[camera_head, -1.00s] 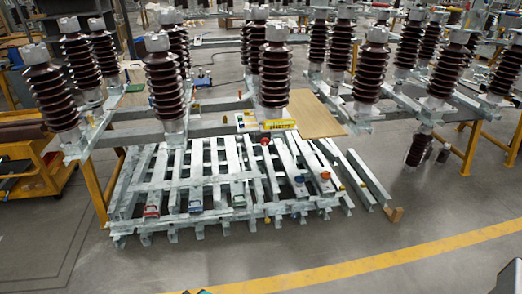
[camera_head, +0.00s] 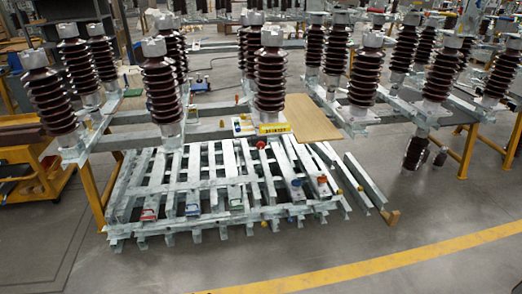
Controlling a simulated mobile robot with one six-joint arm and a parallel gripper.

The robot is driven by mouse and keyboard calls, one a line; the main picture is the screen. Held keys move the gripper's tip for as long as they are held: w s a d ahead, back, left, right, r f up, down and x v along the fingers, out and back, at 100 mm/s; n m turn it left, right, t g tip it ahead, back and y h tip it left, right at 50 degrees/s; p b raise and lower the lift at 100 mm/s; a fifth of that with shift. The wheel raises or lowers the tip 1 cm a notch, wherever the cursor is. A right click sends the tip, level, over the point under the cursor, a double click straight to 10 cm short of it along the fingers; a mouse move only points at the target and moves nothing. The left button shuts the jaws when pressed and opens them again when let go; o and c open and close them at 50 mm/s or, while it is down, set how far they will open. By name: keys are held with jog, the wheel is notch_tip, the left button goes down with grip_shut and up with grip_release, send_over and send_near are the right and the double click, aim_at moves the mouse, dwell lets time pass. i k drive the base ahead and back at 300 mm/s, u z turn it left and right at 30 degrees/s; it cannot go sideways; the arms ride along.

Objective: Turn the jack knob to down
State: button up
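I cannot make out a jack knob for certain. A small round red part (camera_head: 260,145) sits at the back of a stacked pallet of grey metal beams (camera_head: 215,160). Small red (camera_head: 149,214), blue (camera_head: 192,209) and orange-red (camera_head: 322,180) parts sit along the front of the beams. They are too small to tell what they are or how any is turned. My gripper is not in view.
Dark brown ribbed insulators (camera_head: 270,75) stand on metal frames behind the beams. A yellow cart (camera_head: 35,170) stands at the left. The grey floor is clear in front, crossed by a yellow line (camera_head: 390,260).

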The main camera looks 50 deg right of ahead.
aim_at(260, 145)
jog(key=z, duration=0.05)
jog(key=i, duration=0.9)
jog(key=u, duration=0.05)
